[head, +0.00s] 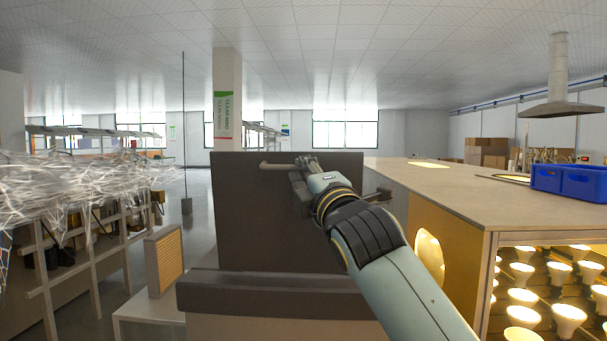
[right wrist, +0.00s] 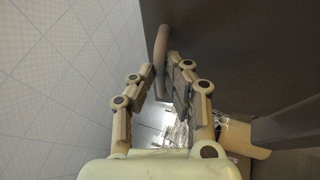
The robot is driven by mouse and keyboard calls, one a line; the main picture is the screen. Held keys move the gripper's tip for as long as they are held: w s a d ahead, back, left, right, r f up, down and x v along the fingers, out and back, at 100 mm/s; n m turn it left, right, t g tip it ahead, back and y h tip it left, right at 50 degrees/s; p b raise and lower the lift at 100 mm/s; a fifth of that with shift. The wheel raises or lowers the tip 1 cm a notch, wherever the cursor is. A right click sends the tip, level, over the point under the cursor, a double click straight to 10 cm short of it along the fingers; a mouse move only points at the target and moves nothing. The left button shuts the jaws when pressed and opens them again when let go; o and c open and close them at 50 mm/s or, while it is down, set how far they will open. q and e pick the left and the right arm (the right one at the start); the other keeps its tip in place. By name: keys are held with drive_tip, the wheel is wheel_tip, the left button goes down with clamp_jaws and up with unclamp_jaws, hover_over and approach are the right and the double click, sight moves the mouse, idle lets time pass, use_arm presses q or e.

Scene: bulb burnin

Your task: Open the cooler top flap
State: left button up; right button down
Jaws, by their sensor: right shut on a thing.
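The cooler's dark grey top flap (head: 262,225) stands raised and near upright in the middle of the head view. Below it is the cooler's dark front rim (head: 275,292). My right gripper (head: 298,170) is at the flap's top edge. In the right wrist view its fingers (right wrist: 163,75) are closed around a thin brownish handle bar (right wrist: 160,42) beside the dark flap panel (right wrist: 240,50). The handle's end (head: 272,166) sticks out left of the gripper in the head view. The inside of the cooler cannot be made out. My left gripper is not in view.
A long bench (head: 455,190) with lit bulbs (head: 522,296) below its top stands close at the right, with blue bins (head: 570,181) on it. At the left are a rack with clear wrap (head: 85,190) and a slatted box (head: 164,260). The aisle floor (head: 196,235) is clear.

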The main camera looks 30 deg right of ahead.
drive_tip(key=c, duration=1.4)
unclamp_jaws()
drive_tip(key=shift+s+d, duration=0.1)
drive_tip(key=shift+d, duration=0.1)
drive_tip(key=shift+a, duration=0.1)
drive_tip(key=shift+s+f, duration=0.1)
drive_tip(key=v, duration=1.1)
drive_tip(key=shift+s+f, duration=0.1)
drive_tip(key=shift+s, duration=0.25)
